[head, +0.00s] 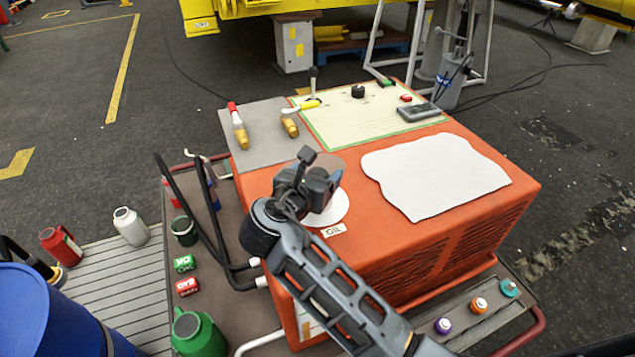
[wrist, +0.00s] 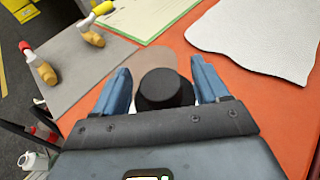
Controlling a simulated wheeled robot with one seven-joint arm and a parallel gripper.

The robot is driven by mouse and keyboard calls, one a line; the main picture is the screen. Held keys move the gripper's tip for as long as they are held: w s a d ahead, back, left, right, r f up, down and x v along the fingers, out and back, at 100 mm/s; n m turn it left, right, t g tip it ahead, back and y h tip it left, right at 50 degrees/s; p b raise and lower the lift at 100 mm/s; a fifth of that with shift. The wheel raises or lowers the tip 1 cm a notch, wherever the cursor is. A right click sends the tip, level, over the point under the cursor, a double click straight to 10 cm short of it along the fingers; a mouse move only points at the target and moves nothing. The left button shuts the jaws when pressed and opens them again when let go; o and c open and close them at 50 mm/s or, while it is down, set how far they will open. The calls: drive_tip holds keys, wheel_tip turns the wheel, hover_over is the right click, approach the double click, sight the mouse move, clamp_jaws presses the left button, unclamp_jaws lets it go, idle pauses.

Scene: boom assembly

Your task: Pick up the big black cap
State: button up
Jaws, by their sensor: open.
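My gripper (wrist: 160,70) is open, with its blue-grey fingers apart. A big round black cap (wrist: 165,90) with a narrower top and a wider lower rim shows between them in the wrist view. I see no clear contact between the fingers and the cap. In the head view my gripper (head: 318,185) is above the near left part of the orange cabinet top, by a white round patch (head: 330,209), and mostly hides the cap. A smaller black knob-like piece (head: 358,91) sits on the green-edged sheet at the back.
Two wooden-handled tools (head: 239,130) lie on a grey mat (head: 262,150) at the back left. A white irregular sheet (head: 433,173) covers the right of the orange cabinet (head: 470,209). A grey box-shaped device (head: 420,112) lies at the back right. Black curved bars (head: 205,215) rise left of the cabinet.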

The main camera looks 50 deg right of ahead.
drive_tip(key=c, duration=1.1)
drive_tip(key=shift+c, duration=0.3)
drive_tip(key=shift+r, duration=0.15)
